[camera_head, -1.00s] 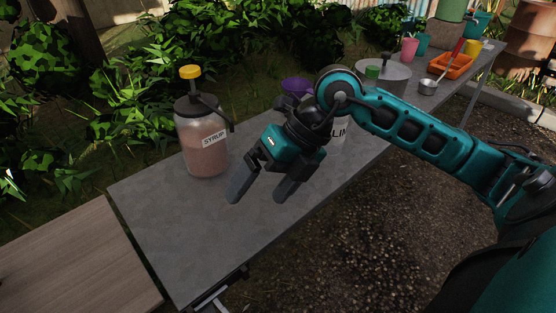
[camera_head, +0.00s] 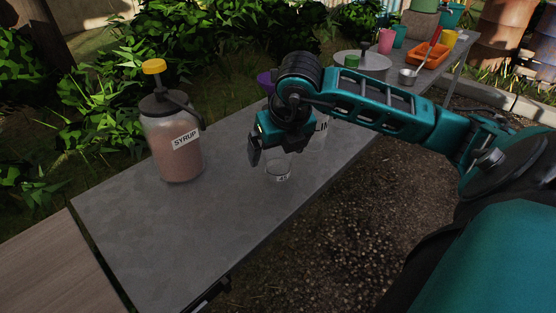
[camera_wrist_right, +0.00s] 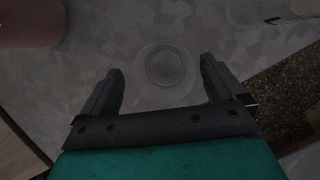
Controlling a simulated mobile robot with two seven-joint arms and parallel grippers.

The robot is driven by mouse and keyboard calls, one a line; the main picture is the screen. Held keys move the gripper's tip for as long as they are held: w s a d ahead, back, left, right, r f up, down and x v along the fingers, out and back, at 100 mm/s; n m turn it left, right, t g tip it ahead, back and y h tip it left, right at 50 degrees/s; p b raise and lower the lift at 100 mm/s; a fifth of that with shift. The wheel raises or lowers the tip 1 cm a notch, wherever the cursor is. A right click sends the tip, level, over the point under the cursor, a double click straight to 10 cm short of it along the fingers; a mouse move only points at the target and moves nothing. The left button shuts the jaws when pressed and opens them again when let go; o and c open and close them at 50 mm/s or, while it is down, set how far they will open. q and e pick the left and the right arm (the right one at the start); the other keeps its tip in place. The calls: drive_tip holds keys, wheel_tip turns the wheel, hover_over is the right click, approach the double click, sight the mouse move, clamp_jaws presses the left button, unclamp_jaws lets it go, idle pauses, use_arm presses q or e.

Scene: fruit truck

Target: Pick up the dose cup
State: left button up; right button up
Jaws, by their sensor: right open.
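The dose cup (camera_head: 278,172) is a small clear cup with a dark marking low on its side. It stands on the grey table, just below my right gripper (camera_head: 268,156) in the head view; its upper part is partly hidden there. In the right wrist view the cup (camera_wrist_right: 164,66) appears from above as pale rings, ahead of and between the two fingers of my right gripper (camera_wrist_right: 160,80). That gripper is open and points down, with nothing held. I cannot tell whether the fingers reach the cup's height. My left gripper is not in view.
A syrup jar (camera_head: 178,150) with a yellow-topped pump stands to the left on the grey table (camera_head: 190,235). A purple bowl (camera_head: 266,82) and a partly hidden labelled container (camera_head: 321,127) are behind the arm. The near-left tabletop is clear. An orange tray (camera_head: 429,54) lies far right.

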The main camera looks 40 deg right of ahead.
drive_tip(key=x, duration=0.4)
drive_tip(key=shift+s+d+f, duration=0.15)
drive_tip(key=shift+d+f, duration=0.05)
drive_tip(key=shift+f, duration=0.15)
drive_tip(key=c, duration=1)
drive_tip(key=shift+r, duration=0.15)
